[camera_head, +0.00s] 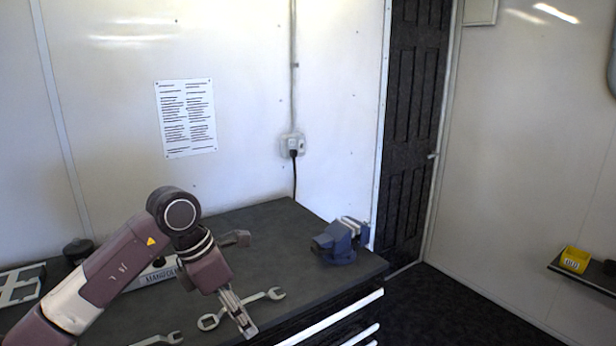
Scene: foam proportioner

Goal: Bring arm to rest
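My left arm (110,268) comes in from the lower left, bends at a raised elbow-like joint and points down to the right. My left gripper (246,328) hangs at the front part of the dark workbench top (285,235), beside a wrench (266,296). Its fingers look close together from this side, and I cannot tell whether they are open or shut. I see nothing clearly held in it. My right gripper is not in view.
A blue vise (338,243) stands at the bench's right corner. A second wrench (160,340) lies at the front. A labelled box (152,277) is partly behind my arm. A yellow bin (575,259) sits on a shelf at right. Floor before the dark door (412,120) is clear.

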